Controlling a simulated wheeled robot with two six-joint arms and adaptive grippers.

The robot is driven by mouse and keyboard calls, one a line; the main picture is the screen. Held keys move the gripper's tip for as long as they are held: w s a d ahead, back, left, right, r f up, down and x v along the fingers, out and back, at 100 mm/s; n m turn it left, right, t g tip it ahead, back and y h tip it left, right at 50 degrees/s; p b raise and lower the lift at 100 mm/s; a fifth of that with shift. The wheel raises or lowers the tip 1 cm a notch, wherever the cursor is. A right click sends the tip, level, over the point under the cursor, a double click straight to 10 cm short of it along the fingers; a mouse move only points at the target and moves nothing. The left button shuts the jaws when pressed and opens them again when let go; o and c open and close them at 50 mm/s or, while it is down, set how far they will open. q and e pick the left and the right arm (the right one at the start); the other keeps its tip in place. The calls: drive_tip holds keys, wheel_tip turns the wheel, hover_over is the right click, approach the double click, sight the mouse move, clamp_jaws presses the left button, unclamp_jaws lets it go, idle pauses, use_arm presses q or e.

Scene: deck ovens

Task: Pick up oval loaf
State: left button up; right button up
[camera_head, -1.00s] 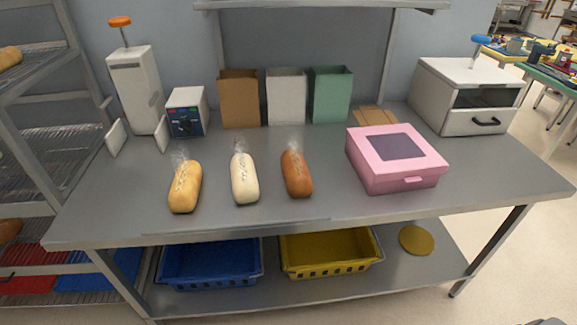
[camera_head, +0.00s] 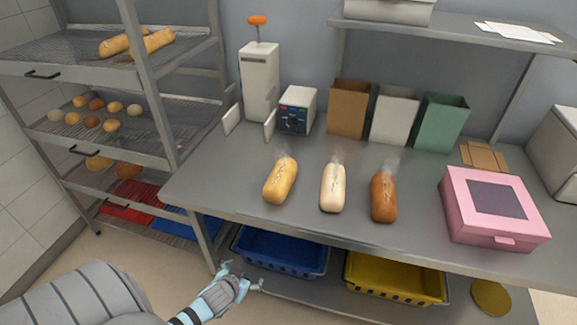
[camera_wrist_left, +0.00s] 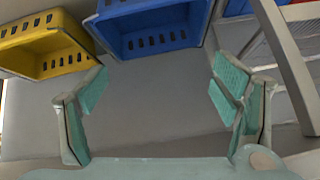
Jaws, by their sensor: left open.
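On the rack at the left, two brown rounded loaves sit low down: one (camera_head: 98,161) and, to its right, a darker one (camera_head: 128,171), both partly hidden. Two long loaves (camera_head: 137,43) lie on the top shelf. Three bagged loaves lie on the steel table: golden (camera_head: 280,181), pale (camera_head: 333,188) and brown (camera_head: 384,196). I cannot tell which is the oval loaf. My left gripper (camera_head: 243,277) is open and empty, low in front of the table; its spread fingers also show in the left wrist view (camera_wrist_left: 162,90). My right gripper is out of view.
Small rolls (camera_head: 92,122) fill the middle rack shelf. A blue bin (camera_head: 281,250) and a yellow bin (camera_head: 395,278) stand under the table. A pink box (camera_head: 493,207), paper bags (camera_head: 395,117) and a white machine (camera_head: 259,82) stand on the table. A rack post (camera_head: 150,85) and table leg (camera_head: 206,243) are nearby.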

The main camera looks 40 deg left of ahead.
sight(279, 178)
use_arm(q)
drive_tip(key=w+r+t+p, duration=0.1)
drive_tip(key=w+r, duration=0.2)
drive_tip(key=r, duration=0.5)
drive_tip(key=w+r+n+t, duration=0.1)
drive_tip(key=w+r, duration=0.3)
drive_tip(key=r, duration=0.4)
drive_tip(key=w+r+t+p, duration=0.1)
drive_tip(key=w+r+t, duration=0.2)
drive_tip(key=r, duration=0.5)
drive_tip(key=shift+w+a+r+y+p, duration=0.3)
drive_tip(key=shift+w+a, duration=0.05)
drive_tip(key=shift+w, duration=0.25)
drive_tip(key=x, duration=0.4)
drive_tip(key=b+x, duration=0.1)
drive_tip(key=x, duration=0.4)
drive_tip(key=b+x, duration=0.1)
drive_tip(key=x, duration=0.4)
drive_tip(key=shift+w+d+r, duration=0.15)
drive_tip(key=shift+d+r, duration=0.1)
drive_tip(key=shift+d, duration=0.15)
drive_tip(key=c, duration=1.5)
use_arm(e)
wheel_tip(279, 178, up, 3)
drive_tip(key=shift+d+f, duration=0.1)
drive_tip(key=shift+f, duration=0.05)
